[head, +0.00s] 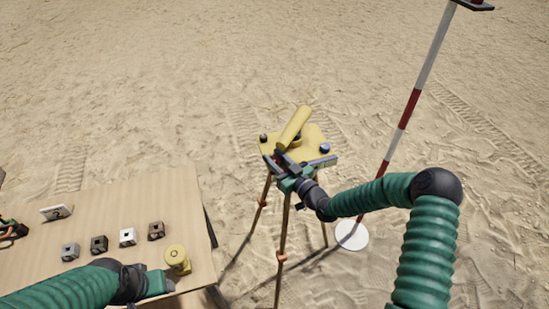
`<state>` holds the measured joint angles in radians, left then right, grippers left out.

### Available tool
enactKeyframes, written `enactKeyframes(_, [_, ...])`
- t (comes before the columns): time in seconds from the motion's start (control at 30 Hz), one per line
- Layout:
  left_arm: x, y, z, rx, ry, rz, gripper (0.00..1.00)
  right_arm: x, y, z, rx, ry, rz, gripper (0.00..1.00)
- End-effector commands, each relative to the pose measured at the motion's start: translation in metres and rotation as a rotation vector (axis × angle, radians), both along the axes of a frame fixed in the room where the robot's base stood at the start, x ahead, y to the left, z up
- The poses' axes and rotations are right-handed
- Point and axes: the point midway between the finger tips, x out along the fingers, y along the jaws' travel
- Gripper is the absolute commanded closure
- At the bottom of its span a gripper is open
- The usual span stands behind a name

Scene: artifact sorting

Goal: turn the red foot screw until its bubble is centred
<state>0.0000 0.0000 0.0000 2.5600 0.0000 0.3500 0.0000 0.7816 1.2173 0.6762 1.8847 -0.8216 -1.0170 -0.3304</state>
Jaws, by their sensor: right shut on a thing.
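A yellow levelling instrument (312,138) with a tube on top stands on a tripod (284,232). A blue foot screw (325,148) shows at its right and a dark knob (263,138) at its left. My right gripper (288,160) is shut at the near edge of the instrument, on the red foot screw, which is hidden by the jaws. The bubble is too small to make out. My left gripper (164,277) is low over the table beside a yellow cylinder (177,257); whether its jaws hold the cylinder is unclear.
A red and white pole (408,110) stands right of the tripod, near a white disc (351,235). Open sand lies behind.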

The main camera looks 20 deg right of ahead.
Motion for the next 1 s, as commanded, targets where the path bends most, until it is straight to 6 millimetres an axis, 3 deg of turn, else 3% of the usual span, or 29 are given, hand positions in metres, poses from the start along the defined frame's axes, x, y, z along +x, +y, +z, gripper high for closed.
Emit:
enactKeyframes(0.7, [0.0000, 0.0000, -0.0062, 0.000, 0.000, 0.000, 0.46, -0.0011, 0.0024, -0.0027, -0.003, 0.004, -0.426, 1.00])
enactKeyframes(1.0, [0.0000, 0.0000, -0.0079, 0.000, 0.000, 0.000, 0.46, -0.0014, 0.0014, -0.0031, -0.003, 0.007, -0.517, 1.00])
